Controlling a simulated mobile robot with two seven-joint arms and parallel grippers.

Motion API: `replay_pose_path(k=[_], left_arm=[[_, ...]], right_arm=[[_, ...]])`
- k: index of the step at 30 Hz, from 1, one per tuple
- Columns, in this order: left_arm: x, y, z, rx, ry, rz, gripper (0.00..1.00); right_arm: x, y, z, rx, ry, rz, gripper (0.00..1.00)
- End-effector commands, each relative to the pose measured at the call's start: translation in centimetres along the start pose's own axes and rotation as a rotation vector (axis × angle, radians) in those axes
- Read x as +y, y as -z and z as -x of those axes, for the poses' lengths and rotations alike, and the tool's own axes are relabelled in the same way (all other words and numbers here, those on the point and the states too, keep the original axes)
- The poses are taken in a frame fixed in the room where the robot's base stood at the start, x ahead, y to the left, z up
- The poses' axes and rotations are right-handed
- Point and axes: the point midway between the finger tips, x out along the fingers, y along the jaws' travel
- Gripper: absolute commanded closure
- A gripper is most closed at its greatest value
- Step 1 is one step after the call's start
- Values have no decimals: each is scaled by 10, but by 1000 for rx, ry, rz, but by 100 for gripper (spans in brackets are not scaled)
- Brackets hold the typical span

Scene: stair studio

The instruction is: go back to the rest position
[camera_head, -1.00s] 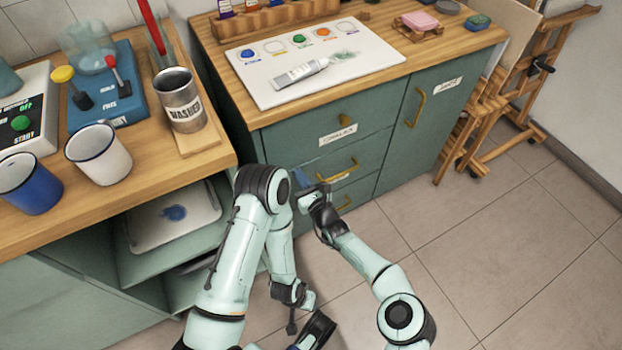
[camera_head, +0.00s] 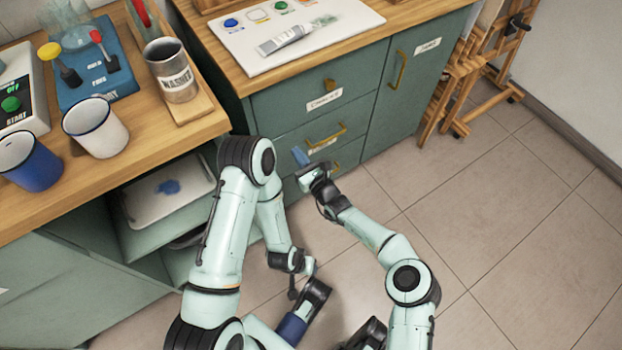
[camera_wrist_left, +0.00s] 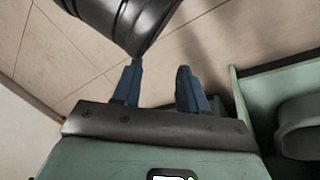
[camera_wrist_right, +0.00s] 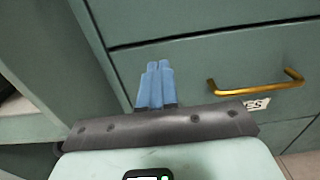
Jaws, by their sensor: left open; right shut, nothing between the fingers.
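My right gripper (camera_head: 301,157) shows in the head view, low in front of the green drawer cabinet. In the right wrist view, its blue fingers (camera_wrist_right: 156,84) are together with nothing between them, in front of a drawer face. My left gripper (camera_wrist_left: 158,88) has its blue fingers apart and empty in the left wrist view, over tiled floor. A dark rounded part of my own arm is close by its fingers. In the head view my left arm folds downward, and I cannot make out its fingertips there.
The green drawer cabinet (camera_head: 365,125) has brass handles (camera_wrist_right: 255,84) near my right gripper. A wooden counter (camera_head: 120,180) at the left carries a white mug (camera_head: 97,128), a blue mug (camera_head: 30,163) and a metal can (camera_head: 170,72). An open shelf holds a tray (camera_head: 166,195). Floor (camera_head: 510,220) at the right is clear.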

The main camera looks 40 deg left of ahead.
Motion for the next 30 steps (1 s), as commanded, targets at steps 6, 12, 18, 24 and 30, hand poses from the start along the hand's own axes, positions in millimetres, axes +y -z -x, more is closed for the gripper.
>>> replay_pose_path(k=[6,12,18,24,30], left_arm=[[21,-13,39,-38,-30,-21,57],[25,-35,53,-103,-33,-27,57],[26,-42,57,-126,-33,-29,57],[26,-42,57,-127,-33,-29,57],[32,-56,91,-178,-31,-32,57]], right_arm=[[-1,-7,48,1,3,-2,100],[0,-4,78,1,1,-1,100],[0,-2,89,0,0,0,100],[0,-2,89,0,0,0,100],[0,-42,89,-5,1,12,100]])
